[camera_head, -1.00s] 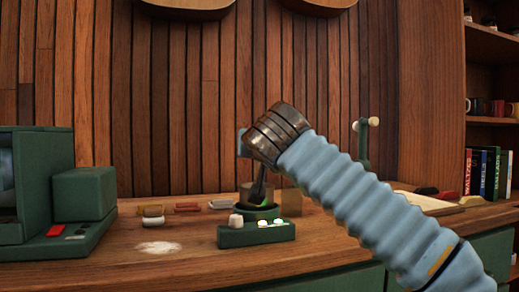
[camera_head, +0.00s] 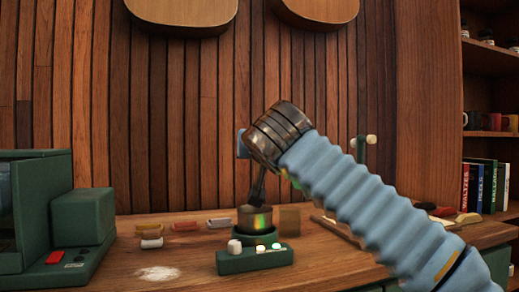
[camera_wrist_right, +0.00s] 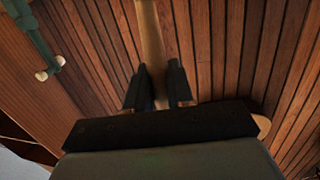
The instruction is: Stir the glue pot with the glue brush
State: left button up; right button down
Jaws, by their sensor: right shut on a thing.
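The glue pot (camera_head: 255,222), a metallic cup with a rainbow sheen, stands on a green warmer (camera_head: 254,261) on the bench. My right gripper (camera_head: 257,194) comes in from the right, its dark fingers pointing down just over the pot's rim. In the right wrist view, my right gripper (camera_wrist_right: 159,90) is shut on a pale wooden handle, which I take as the glue brush (camera_wrist_right: 151,45). The brush's bristles are not visible, and I cannot tell whether its tip is inside the pot. My left gripper is out of view.
A green machine (camera_head: 50,220) stands at the left of the bench (camera_head: 190,270). Small coloured blocks (camera_head: 185,226) and a white powder patch (camera_head: 158,273) lie left of the pot. A tan block (camera_head: 289,220) stands close right of it. Books (camera_head: 480,187) are on the right shelf.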

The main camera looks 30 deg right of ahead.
dwell(0.4)
notch_tip(320, 180, up, 5)
jog(key=p, duration=0.5)
jog(key=shift+r, duration=0.1)
